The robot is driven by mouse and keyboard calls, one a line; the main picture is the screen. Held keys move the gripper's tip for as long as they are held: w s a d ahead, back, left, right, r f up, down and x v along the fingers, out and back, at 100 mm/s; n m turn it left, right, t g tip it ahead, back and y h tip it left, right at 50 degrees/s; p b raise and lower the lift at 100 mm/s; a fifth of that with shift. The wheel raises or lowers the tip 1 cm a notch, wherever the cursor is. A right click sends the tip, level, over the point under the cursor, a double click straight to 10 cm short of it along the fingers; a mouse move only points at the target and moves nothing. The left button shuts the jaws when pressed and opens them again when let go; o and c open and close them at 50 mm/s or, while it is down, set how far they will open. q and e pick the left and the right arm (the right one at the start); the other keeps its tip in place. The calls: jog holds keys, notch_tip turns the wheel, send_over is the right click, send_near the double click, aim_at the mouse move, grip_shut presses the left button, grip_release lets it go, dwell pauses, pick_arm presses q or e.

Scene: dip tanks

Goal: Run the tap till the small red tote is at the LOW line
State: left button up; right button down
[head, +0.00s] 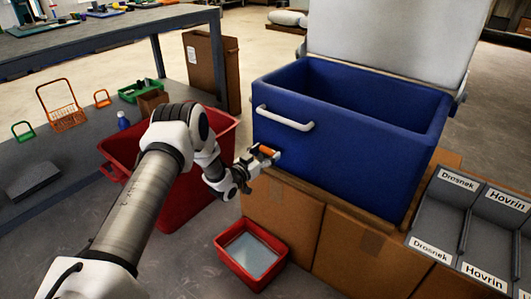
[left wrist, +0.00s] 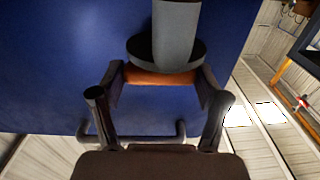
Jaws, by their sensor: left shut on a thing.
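A blue tank (head: 335,155) with a white handle stands on cardboard boxes. The tap's orange handle (head: 267,150) sits low on its front, at the left. My left gripper (head: 262,161) is shut on this handle. In the left wrist view the orange handle (left wrist: 160,77) lies between the fingers of my left gripper (left wrist: 160,88), beside a grey tap part (left wrist: 176,35). The small red tote (head: 238,270) stands on the floor below the tap. Pale liquid (head: 251,253) shows in it. I cannot make out the LOW line or a stream. My right gripper is out of view.
A large red tote (head: 178,205) stands left of the tank, partly behind my left arm. Grey labelled bins (head: 463,225) stand at the right. A grey shelf (head: 62,165) with small baskets is at the left. Open floor shows around the small tote's left side.

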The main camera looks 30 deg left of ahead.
pick_arm(q)
jog(key=o, duration=1.2)
jog(key=shift+c, duration=0.2)
jog(key=s, duration=1.2)
jog(key=shift+a, duration=0.35)
